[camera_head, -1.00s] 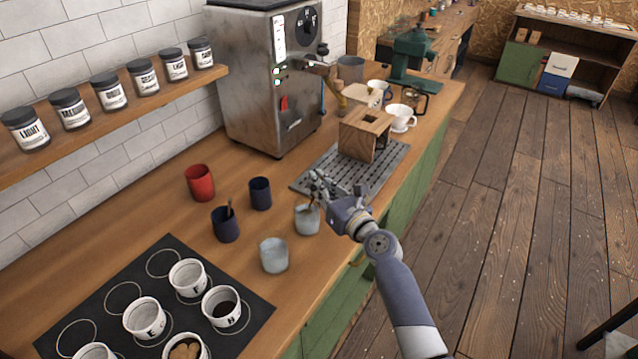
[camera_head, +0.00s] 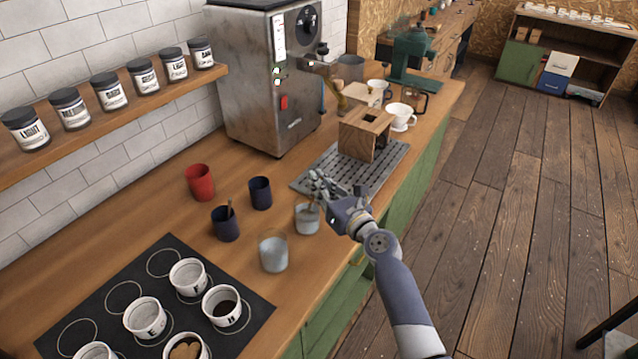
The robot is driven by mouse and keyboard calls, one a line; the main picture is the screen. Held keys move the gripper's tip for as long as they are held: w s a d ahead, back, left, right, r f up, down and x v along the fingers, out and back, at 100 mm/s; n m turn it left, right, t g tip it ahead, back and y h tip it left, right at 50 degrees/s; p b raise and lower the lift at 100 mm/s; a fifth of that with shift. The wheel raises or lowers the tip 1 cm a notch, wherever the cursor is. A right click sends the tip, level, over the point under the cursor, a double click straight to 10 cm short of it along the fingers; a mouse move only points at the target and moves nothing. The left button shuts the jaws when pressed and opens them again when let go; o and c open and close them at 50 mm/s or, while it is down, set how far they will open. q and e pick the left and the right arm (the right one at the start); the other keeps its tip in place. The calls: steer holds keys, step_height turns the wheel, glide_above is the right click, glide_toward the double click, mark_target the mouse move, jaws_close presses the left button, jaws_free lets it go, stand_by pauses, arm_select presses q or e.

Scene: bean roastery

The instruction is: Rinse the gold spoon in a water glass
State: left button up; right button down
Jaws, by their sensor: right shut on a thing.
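My right gripper (camera_head: 321,186) is shut on the gold spoon (camera_head: 313,206), a thin brownish-gold sliver below the fingers. The fingers are just above the rim of a water glass (camera_head: 307,222) near the counter's front edge. The spoon's lower end reaches down at this glass's mouth; its tip is hard to make out. A second water glass (camera_head: 273,256) stands to the lower left. A dark blue cup (camera_head: 226,226) holds another spoon handle (camera_head: 230,208). My left gripper is not in view.
A second dark blue cup (camera_head: 260,193) and a red cup (camera_head: 200,183) stand behind. A black mat (camera_head: 252,309) with several white cups lies at lower left. A drip tray (camera_head: 334,168) with a wooden stand (camera_head: 361,138) is just beyond my gripper, beside the roasting machine (camera_head: 262,85).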

stand_by(0.3)
steer(key=shift+f+b, duration=0.35)
steer(key=shift+b, duration=0.05)
steer(key=shift+r, duration=0.1)
step_height(320, 180, up, 9)
steer(key=p, duration=0.9)
steer(key=shift+f, duration=0.2)
stand_by(0.4)
